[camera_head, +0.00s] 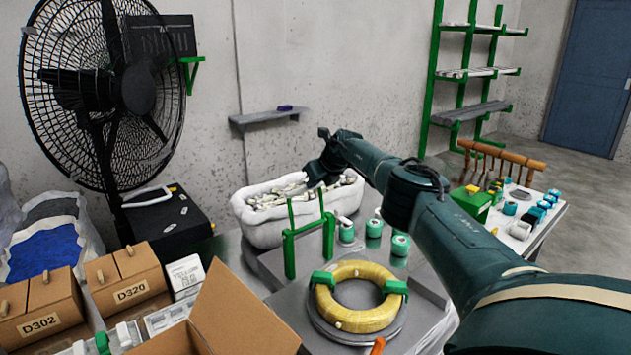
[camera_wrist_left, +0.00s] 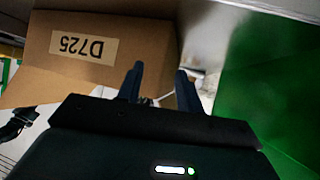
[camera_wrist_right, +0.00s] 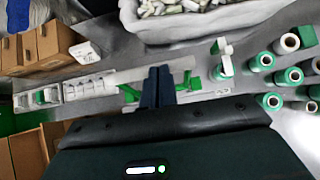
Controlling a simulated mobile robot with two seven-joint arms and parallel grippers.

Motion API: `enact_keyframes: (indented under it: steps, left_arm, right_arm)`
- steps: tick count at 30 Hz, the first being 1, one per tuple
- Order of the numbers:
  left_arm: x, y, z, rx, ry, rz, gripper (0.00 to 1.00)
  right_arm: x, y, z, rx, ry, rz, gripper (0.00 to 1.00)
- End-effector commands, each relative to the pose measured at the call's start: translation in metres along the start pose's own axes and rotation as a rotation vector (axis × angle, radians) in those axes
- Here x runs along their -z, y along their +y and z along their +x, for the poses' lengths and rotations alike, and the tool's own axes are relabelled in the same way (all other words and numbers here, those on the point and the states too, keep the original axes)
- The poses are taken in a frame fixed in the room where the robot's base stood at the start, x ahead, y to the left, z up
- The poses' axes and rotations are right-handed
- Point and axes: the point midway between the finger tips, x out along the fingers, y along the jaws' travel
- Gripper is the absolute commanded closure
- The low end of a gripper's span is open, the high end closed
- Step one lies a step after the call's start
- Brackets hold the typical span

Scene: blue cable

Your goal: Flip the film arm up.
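A green frame with upright posts (camera_head: 289,240), which may be the film arm, stands on a grey plate behind the yellow cable coil (camera_head: 343,296). The coil lies flat on a round grey turntable (camera_head: 400,316) between green clamps. My right gripper (camera_head: 316,178) is above and behind the frame, over the white bin's edge. In the right wrist view its fingers (camera_wrist_right: 158,86) are together, with nothing visible between them. Green parts (camera_wrist_right: 190,85) show beyond the fingers; contact cannot be told. My left gripper (camera_wrist_left: 159,82) is open, facing a cardboard box (camera_wrist_left: 100,60); it is outside the head view.
A white bin (camera_head: 262,232) of pale pieces stands behind the plate. Green-and-white spools (camera_head: 346,230) stand right of the frame. Cardboard boxes (camera_head: 124,285) and an open carton (camera_head: 235,320) crowd the left. A large fan (camera_head: 100,90) stands behind them.

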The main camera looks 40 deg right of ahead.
Motion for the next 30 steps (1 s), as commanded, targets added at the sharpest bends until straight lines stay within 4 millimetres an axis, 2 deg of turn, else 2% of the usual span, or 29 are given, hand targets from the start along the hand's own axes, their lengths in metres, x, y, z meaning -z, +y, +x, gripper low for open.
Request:
enact_keyframes:
  steps: [1, 20, 30]
  left_arm:
    - [-0.001, 0.0, 0.0, 0.0, 0.0, 0.0, 0.64]
    - [0.0, 0.0, -0.002, 0.0, -0.003, -0.001, 0.64]
    - [0.006, -0.005, -0.012, 0.019, -0.033, -0.01, 0.64]
  right_arm:
    - [-0.007, 0.01, 0.003, -0.012, -0.021, -0.006, 1.0]
    - [-0.008, 0.011, 0.001, -0.016, -0.023, -0.007, 1.0]
    - [-0.009, 0.007, -0.025, -0.012, -0.019, -0.006, 1.0]
